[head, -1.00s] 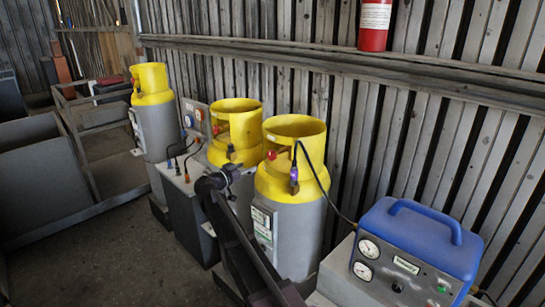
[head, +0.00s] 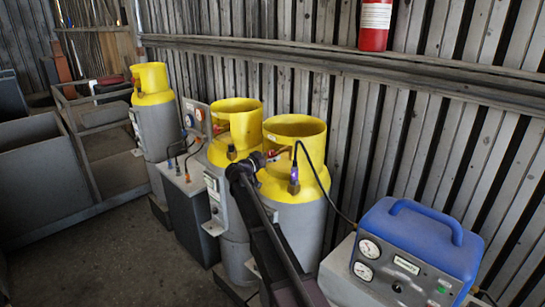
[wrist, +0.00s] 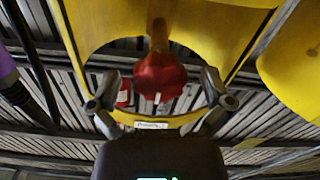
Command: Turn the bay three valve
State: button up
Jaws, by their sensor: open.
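Three grey gas cylinders with yellow collars stand in a row: the near one (head: 297,205), the middle one (head: 228,122) and the far one (head: 152,115). No bay number is readable. My gripper (head: 262,158) is at the collar opening of the near cylinder. In the wrist view, a red valve knob (wrist: 160,78) on a brownish stem sits between the two open, spread fingers of my gripper (wrist: 158,88), with no clear contact. The yellow collar (wrist: 95,25) frames it. In the head view my gripper mostly hides this knob.
A dark hose with a purple fitting (head: 294,174) runs from the near cylinder to a blue-topped gauge unit (head: 425,240). A grey box (head: 185,205) with cables stands left of the middle cylinder. A corrugated wall is behind. Clear floor (head: 110,250) lies at left.

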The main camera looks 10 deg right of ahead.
jog(key=shift+w+d, duration=0.15)
jog(key=shift+d, duration=0.05)
jog(key=c, duration=1.1)
jog(key=shift+c, duration=0.2)
